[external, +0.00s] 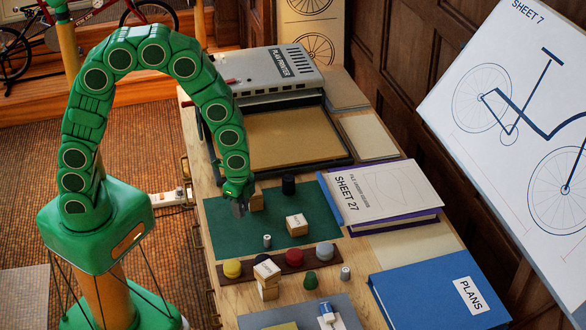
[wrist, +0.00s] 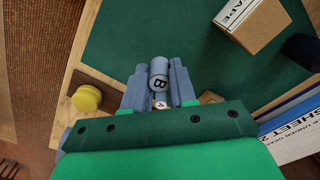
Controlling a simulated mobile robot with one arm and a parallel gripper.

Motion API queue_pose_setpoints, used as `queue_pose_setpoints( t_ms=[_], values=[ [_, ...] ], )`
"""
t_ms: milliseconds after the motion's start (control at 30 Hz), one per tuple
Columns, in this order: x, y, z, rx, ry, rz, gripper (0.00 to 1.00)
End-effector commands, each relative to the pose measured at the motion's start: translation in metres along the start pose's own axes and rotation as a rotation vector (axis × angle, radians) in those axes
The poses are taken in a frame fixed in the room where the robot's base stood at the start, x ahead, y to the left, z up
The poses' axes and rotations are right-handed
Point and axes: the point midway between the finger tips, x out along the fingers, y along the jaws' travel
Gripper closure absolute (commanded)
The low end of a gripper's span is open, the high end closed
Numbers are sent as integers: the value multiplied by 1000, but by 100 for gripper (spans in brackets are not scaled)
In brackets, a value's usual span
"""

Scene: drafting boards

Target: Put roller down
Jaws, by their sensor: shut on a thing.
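In the external view my gripper (external: 240,210) points down over the left part of the green mat (external: 226,226); the roller cannot be made out there. The green mat also fills much of the wrist view (wrist: 120,45). I cannot tell whether the roller touches the mat.
A tan box marked "TAPE" (wrist: 252,24) and a black cylinder (wrist: 300,48) stand near my gripper. A yellow knob (external: 232,268) sits on a brown strip in front of the mat. A small grey cylinder (external: 267,240) stands near the mat's front edge. The Sheet 27 book (external: 382,190) lies right.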

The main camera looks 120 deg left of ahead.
Motion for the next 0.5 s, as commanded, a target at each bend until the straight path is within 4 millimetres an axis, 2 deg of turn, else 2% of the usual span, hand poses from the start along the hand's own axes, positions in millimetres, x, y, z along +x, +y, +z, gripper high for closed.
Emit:
queue_pose_setpoints(
  t_ms=[100, 267, 367, 500],
  values=[
    [-18, 0, -1, 0, 4, -2, 100],
    [-32, -3, -2, -3, 3, 0, 100],
    [-38, -13, -7, -14, 5, 3, 100],
    [-45, -40, -17, -48, 14, 7, 100]
  ],
)
